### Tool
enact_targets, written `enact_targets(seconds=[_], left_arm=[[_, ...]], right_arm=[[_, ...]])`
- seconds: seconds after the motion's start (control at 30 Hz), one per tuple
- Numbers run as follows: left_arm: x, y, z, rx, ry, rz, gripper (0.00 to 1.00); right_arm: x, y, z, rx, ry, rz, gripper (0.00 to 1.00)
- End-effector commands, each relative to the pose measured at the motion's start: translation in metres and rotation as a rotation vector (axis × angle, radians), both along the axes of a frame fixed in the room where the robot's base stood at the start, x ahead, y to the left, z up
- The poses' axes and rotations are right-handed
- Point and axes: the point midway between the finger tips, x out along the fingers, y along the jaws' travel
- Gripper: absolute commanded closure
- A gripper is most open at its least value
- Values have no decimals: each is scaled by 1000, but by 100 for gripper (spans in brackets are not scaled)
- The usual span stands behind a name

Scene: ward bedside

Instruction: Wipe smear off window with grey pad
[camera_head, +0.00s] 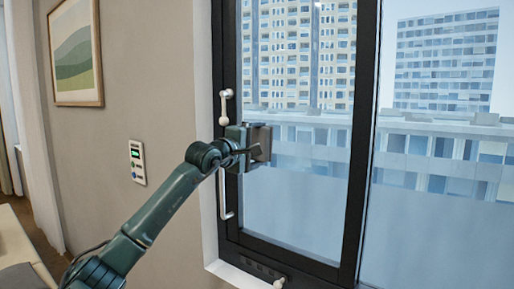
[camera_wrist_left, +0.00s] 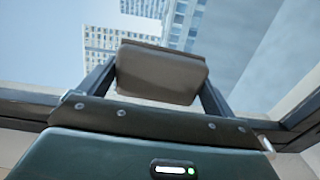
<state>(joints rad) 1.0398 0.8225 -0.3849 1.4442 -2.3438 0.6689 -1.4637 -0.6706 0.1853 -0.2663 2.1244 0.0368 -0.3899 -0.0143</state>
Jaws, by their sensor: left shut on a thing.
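My left gripper (camera_head: 255,148) is shut on the grey pad (camera_head: 264,142). It holds the pad up in front of the left part of the window (camera_head: 300,195), near the black frame. In the left wrist view the pad (camera_wrist_left: 160,76) sits between the two dark fingers of the left gripper (camera_wrist_left: 157,80), with glass and buildings behind it. I cannot tell whether the pad touches the glass. I cannot make out a distinct smear; the lower glass looks evenly pale. The pad and gripper hide a little of the pane. My right gripper is not in view.
A white window handle (camera_head: 226,105) and a white bar (camera_head: 224,195) stand out at the left of the black frame (camera_head: 362,140). A wall panel (camera_head: 137,162) and a framed picture (camera_head: 76,52) are on the wall. The pane right of the pad is clear.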

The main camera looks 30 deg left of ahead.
Motion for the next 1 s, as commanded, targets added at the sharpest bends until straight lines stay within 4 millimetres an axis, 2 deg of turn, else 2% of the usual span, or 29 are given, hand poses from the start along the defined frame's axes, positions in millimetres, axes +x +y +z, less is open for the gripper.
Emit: enact_targets(seconds=[0.4,0.67,1.0], left_arm=[[0,-32,-2,1,-1,-2,28],[0,-39,-2,1,0,-4,28],[-3,-66,-3,1,0,-4,28]], right_arm=[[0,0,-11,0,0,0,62],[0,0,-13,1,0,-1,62],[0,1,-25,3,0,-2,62]])
